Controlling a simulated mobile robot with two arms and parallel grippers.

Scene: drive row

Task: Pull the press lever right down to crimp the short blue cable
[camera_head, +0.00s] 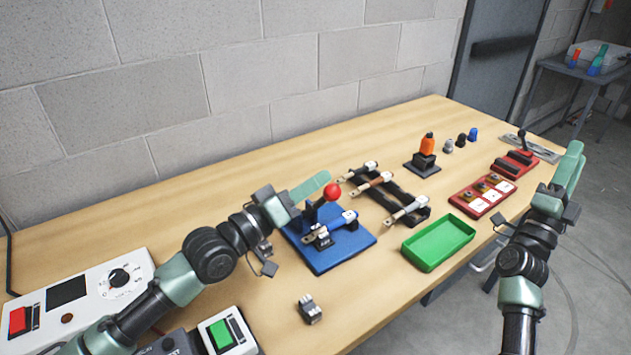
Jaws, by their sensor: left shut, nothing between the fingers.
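The press stands on a blue base plate (345,258) in the middle of the table. Its lever ends in a red ball knob (332,194), which is up above the press. The short blue cable (343,221) lies across the press, its near-left end at the dark press block (319,238). My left gripper (318,183) is shut and empty, its fingertips right beside the red knob at its upper left; I cannot tell if they touch. My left gripper hides part of the lever. My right gripper (574,160) is over the table's right edge, away from the press; its finger gap is unclear.
A black rack (400,197) with several cables stands right of the press, with an empty green tray (438,243) in front. Red trays (482,194) lie further right. A small grey part (310,309) lies in front. A white control box (85,300) is at left.

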